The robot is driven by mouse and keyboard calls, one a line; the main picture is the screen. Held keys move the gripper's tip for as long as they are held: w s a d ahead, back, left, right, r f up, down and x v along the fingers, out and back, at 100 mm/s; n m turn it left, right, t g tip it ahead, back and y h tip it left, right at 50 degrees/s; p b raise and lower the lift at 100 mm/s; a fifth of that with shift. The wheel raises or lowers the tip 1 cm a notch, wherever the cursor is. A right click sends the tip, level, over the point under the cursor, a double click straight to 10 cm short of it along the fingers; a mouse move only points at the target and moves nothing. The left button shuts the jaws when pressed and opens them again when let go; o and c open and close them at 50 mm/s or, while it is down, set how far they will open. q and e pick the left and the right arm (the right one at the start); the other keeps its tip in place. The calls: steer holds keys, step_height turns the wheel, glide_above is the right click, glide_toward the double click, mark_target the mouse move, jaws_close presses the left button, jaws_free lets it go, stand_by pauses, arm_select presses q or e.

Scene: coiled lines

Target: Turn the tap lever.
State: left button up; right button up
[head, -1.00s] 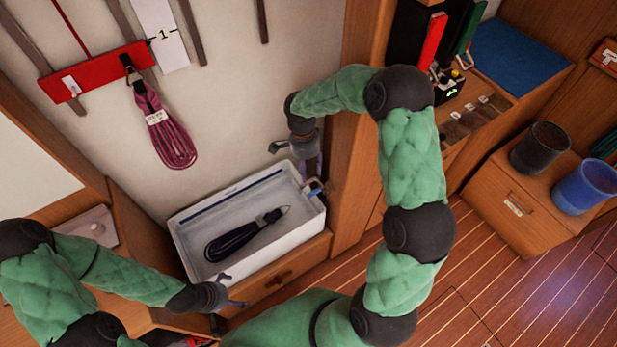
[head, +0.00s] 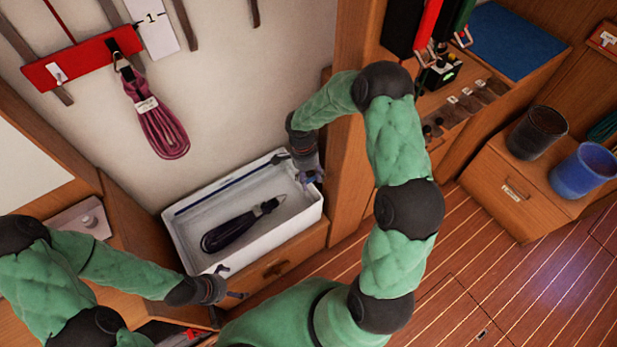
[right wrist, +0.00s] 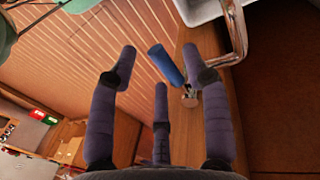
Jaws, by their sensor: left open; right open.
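The tap lever (right wrist: 165,66) is a blue handle on a small metal stem in the right wrist view. The curved metal spout (right wrist: 238,32) stands next to it, by the white basin (right wrist: 204,10). My right gripper (right wrist: 157,72) is open, its purple fingers spread around the line of the lever, which shows between the fingertips. I cannot tell whether they touch it. In the head view my right gripper (head: 302,168) is at the basin's right end and largely hides the tap. My left gripper (head: 230,283) is open and empty near the basin's lower left corner.
A dark coiled line (head: 240,225) lies in the basin (head: 250,253). A purple coil (head: 162,128) hangs from a red rack (head: 85,58) on the wall. A wooden post (head: 350,190) stands just right of the tap. Two cups (head: 583,172) stand on a cabinet at the right.

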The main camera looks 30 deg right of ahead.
steer(key=shift+c, duration=0.2)
jaws_close()
steer(key=shift+s, duration=0.1)
steer(key=n, duration=0.1)
steer(key=s+n+b, duration=0.1)
steer(key=n, duration=0.1)
steer(key=s+n, duration=0.1)
steer(key=n, duration=0.1)
steer(key=shift+s+d+h+b, duration=0.15)
steer(key=shift+d+h+b, duration=0.15)
steer(key=shift+d+h, duration=0.1)
steer(key=shift+o, duration=0.2)
jaws_free()
